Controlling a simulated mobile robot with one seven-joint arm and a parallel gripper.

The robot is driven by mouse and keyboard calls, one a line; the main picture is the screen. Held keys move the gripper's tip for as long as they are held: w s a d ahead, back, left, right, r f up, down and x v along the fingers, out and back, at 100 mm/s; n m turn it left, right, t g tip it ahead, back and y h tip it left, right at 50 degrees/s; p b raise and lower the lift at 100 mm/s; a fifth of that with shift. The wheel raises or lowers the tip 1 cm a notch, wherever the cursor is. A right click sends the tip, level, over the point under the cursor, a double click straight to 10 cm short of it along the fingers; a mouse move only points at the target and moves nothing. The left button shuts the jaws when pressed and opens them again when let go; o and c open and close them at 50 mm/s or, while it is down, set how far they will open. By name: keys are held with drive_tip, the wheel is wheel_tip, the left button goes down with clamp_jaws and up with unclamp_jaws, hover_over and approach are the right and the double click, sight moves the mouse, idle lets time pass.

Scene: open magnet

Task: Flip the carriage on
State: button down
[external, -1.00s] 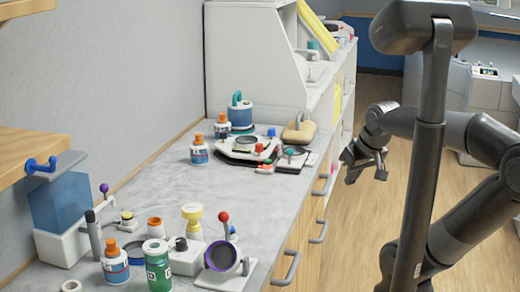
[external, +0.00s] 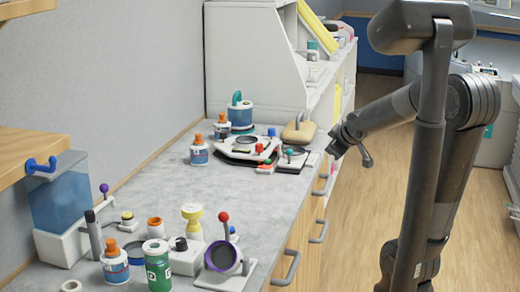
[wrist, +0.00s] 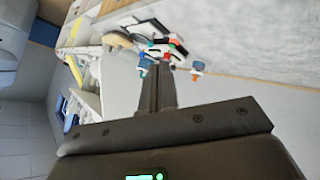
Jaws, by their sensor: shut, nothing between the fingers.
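A low white device (external: 236,152) with a dark base and red, blue and green knobs sits on the far part of the counter. A small dark plate with a teal-topped lever (external: 290,155) stands at its right. I cannot tell which of these parts is the carriage, or how its switch is set. My gripper (external: 335,151) is in the air just right of the counter's front edge, apart from the device. In the wrist view my gripper (wrist: 157,68) is shut and empty, pointing towards the cluster of coloured knobs (wrist: 163,46), partly hidden behind the fingers.
Orange-capped bottles (external: 199,150) and a blue-banded container (external: 240,114) stand beside and behind the device. A tan pad-like object (external: 299,132) lies at its right. Bottles, a green jar (external: 157,266) and a red-knobbed lever (external: 223,217) crowd the near counter. The middle counter (external: 200,190) is clear.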

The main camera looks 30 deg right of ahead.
drive_tip(key=w+d+f+n+t+y, duration=0.2)
drive_tip(key=w+f+n, duration=0.3)
drive_tip(key=w, duration=0.3)
drive_tip(key=w+d+f+n+t+y, duration=0.3)
drive_tip(key=w+f+n, duration=0.3)
drive_tip(key=w+n, duration=0.2)
drive_tip(key=shift+f+t, duration=0.3)
drive_tip(key=shift+t, duration=0.2)
drive_tip(key=x, duration=0.9)
drive_tip(key=shift+w+a, duration=0.25)
drive_tip(key=w, duration=0.1)
drive_tip(key=w+d, duration=0.1)
drive_tip(key=w, duration=0.1)
drive_tip(key=shift+d+f, duration=0.3)
drive_tip(key=shift+f, duration=0.05)
drive_tip(key=shift+w+d+f, duration=0.1)
drive_tip(key=shift+w+d, duration=0.15)
drive_tip(key=shift+w, duration=0.1)
